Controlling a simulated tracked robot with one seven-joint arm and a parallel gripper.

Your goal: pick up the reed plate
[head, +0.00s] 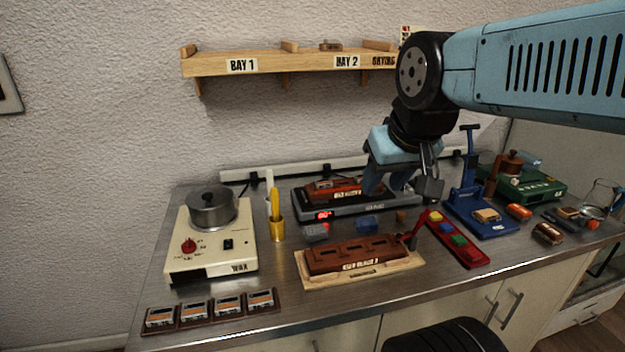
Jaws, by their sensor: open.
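Several small grey plates with orange faces (194,309) lie in a row on a brown strip (211,323) at the front left of the bench. They may be reed plates, but I cannot tell which piece is the task's reed plate. My gripper (405,192) is open, above the back middle of the bench, at the right end of a grey device with a red display (372,210). It is far to the right of the row of plates. The gripper hides part of this device, and whether anything lies between the fingers is unclear.
A cream wax heater (210,258) with a metal pot stands at left. A brown block on a wooden base (340,279) lies at front middle. A red tray (463,253), a blue press (482,220) and a green case (532,187) stand at right. A shelf (290,66) hangs above.

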